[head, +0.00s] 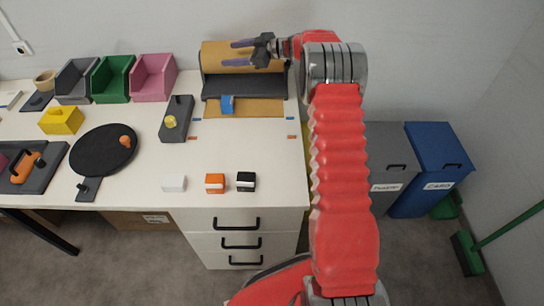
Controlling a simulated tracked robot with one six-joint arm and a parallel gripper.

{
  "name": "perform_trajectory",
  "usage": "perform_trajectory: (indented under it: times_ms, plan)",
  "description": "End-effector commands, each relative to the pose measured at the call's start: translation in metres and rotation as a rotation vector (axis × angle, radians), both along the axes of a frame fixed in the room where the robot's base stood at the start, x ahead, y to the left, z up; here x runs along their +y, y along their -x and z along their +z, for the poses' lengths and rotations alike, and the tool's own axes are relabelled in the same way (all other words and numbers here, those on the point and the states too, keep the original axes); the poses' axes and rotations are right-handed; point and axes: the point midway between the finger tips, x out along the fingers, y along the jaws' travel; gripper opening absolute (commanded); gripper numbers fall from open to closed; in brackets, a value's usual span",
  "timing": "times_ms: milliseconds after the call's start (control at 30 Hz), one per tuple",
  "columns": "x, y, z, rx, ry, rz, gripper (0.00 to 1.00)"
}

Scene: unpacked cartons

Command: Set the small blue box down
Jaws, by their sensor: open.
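A small blue box (227,104) stands on the brown sheet (262,108) in front of the grey and brown roll dispenser (210,87) at the back of the table. My gripper (236,53) is at the end of my red arm, over the dispenser. Its two purple fingers point left and are apart, with nothing between them. The gripper is above and behind the blue box, not touching it in this view.
White, orange and black boxes (215,183) line the table's (230,150) front edge. A black turntable (95,152), yellow box (61,121) and grey, green and pink bins (153,78) are left. A grey block (177,118) stands left of the dispenser. The middle right tabletop is clear.

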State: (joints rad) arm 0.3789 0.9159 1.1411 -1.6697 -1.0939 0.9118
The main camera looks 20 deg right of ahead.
Motion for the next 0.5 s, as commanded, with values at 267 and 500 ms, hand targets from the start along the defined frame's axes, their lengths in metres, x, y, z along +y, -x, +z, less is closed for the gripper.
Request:
perform_trajectory:
  times_ms: [267, 500]
  plan:
    - [0.001, -0.012, 0.101, -0.128, 0.032, -0.230, 0.61]
    - [-0.006, 0.003, 0.169, -0.180, 0.051, -0.429, 0.61]
